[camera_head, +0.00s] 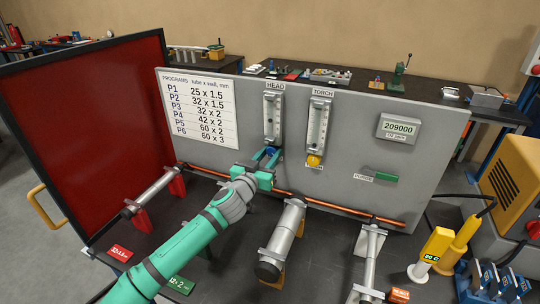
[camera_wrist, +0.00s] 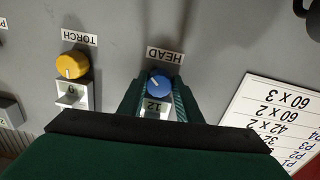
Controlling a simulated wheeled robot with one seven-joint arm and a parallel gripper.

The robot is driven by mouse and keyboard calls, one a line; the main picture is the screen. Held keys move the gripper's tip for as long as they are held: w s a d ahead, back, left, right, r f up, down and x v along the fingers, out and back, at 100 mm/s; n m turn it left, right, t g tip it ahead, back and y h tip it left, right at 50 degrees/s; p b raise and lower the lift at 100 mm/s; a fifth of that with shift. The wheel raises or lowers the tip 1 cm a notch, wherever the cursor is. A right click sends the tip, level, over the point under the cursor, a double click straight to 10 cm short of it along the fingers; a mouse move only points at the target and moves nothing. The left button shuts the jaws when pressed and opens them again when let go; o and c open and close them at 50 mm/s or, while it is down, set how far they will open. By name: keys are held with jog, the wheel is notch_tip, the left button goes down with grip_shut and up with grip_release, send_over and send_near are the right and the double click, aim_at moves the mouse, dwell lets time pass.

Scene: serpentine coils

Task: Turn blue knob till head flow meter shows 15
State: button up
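The blue knob (camera_wrist: 158,86) shows in the wrist view under the HEAD label (camera_wrist: 165,55), between the two fingers of my gripper (camera_wrist: 159,96). I cannot tell whether the fingers touch it. A small readout (camera_wrist: 155,106) beside the knob looks like 12, though it is partly covered by my gripper. In the head view my gripper (camera_head: 267,158) is at the panel, just below the head flow meter (camera_head: 272,118), and hides most of the knob. The meter's scale is too small to read there.
The torch flow meter (camera_head: 318,122) with its yellow knob (camera_head: 314,160) stands just right of the head meter. A copper tube (camera_head: 345,208) runs low along the grey panel (camera_head: 350,150). A red screen (camera_head: 90,130) stands at the left.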

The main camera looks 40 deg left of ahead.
jog(key=shift+m, duration=0.3)
jog(key=shift+a+m, duration=0.1)
jog(key=shift+m, duration=2.5)
jog(key=o, duration=1)
jog(key=shift+o, duration=0.2)
jog(key=shift+s, duration=0.1)
jog(key=s+d, duration=0.2)
jog(key=s, duration=0.8)
jog(key=shift+s+r, duration=0.15)
jog(key=shift+s, duration=0.1)
